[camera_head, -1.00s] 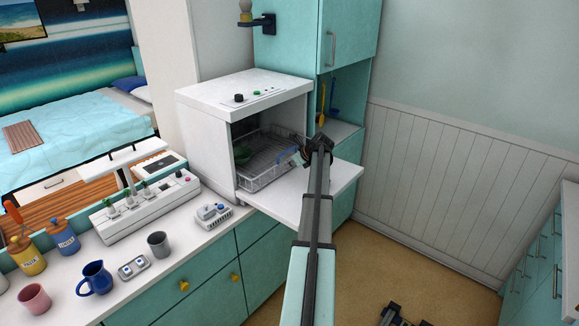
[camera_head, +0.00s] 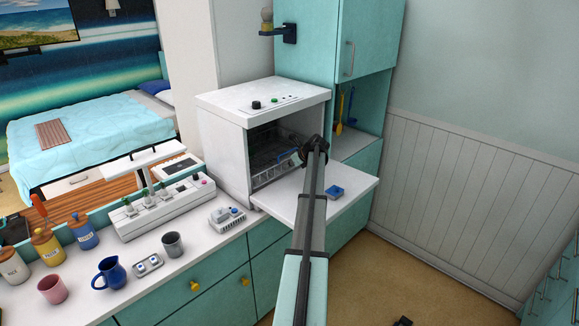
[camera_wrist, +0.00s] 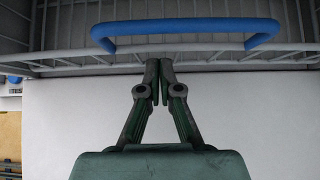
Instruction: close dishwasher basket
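The small white countertop dishwasher (camera_head: 222,148) has its door (camera_head: 351,198) folded down flat. The grey wire basket (camera_head: 262,178) sits inside the cavity, mostly in shadow. Its blue handle (camera_wrist: 185,28) runs along its front in the wrist view, where the basket wires (camera_wrist: 70,58) also show. My gripper (camera_head: 310,155) is at the cavity opening, in front of the basket. In the wrist view my gripper's fingertips (camera_wrist: 160,64) are together with nothing between them. They are at the basket's lower front wires, below the handle. Contact cannot be told. The basket's contents are hidden.
A tall teal cabinet (camera_head: 358,40) stands right of the dishwasher. Open floor lies in front.

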